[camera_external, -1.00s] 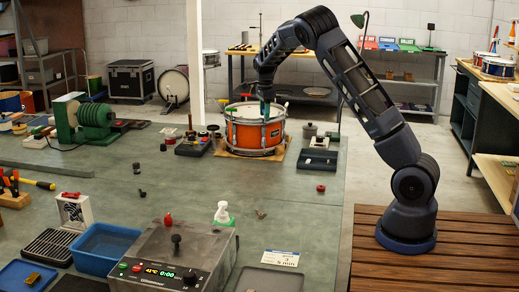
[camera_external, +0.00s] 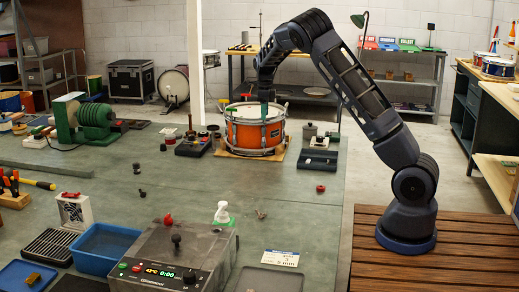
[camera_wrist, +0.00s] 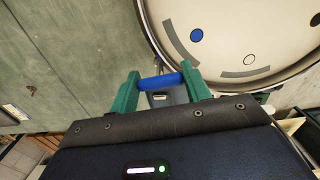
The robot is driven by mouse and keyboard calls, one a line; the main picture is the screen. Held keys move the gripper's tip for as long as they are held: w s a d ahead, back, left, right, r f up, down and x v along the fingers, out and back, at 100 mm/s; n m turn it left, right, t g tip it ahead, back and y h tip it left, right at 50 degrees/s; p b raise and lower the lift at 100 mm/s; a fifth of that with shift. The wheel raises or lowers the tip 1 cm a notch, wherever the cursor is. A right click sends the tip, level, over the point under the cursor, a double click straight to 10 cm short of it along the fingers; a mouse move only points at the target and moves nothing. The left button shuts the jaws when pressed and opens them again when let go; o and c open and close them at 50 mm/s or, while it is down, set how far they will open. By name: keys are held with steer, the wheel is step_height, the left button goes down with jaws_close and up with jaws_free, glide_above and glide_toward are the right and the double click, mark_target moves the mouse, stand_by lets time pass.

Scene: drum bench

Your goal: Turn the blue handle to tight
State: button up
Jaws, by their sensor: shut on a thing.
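The blue handle (camera_wrist: 160,82) is a short bar in the middle of the wrist view. My gripper (camera_wrist: 159,78) has green fingers, one at each end of the bar, and is shut on it. The handle sits beside the rim of the drum. In the external view the drum (camera_external: 250,134) has an orange shell and metal rims, and my gripper (camera_external: 266,100) reaches down at its top. The pale drum head (camera_wrist: 235,20) shows a blue dot, a white ringed dot and grey arcs. The handle's lower part is mostly hidden.
The drum stands on a wooden board (camera_external: 225,152) on the green bench (camera_external: 200,185). A box with knobs (camera_external: 193,145) is left of it, and a dark tray (camera_external: 318,160) and a grey pot (camera_external: 319,142) are right.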

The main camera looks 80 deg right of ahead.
steer(key=o, duration=1)
steer(key=shift+c, duration=0.2)
step_height(320, 180, up, 11)
stand_by(0.5)
steer(key=s+a+r+n+t+y, duration=0.1)
steer(key=s+a+r+n, duration=0.4)
steer(key=a, duration=0.6)
steer(key=s+a+r+n+t, duration=0.1)
steer(key=s+a+r+n, duration=0.15)
steer(key=a+n, duration=0.7)
steer(key=s+a+r+n+t+y, duration=0.1)
steer(key=s+a+r+n, duration=0.3)
steer(key=a, duration=0.9)
steer(key=s+a+f+n+h, duration=0.1)
steer(key=s+a+f+n, duration=0.2)
steer(key=s+a+n, duration=0.5)
steer(key=s+a+f+n+t+h, duration=0.1)
steer(key=s+a+f+n, duration=0.2)
steer(key=s+a+n, duration=0.6)
steer(key=s+a, duration=0.2)
steer(key=s, duration=0.2)
steer(key=shift+s+a+t, duration=0.2)
steer(key=shift+s+t, duration=0.1)
steer(key=shift+s, duration=0.1)
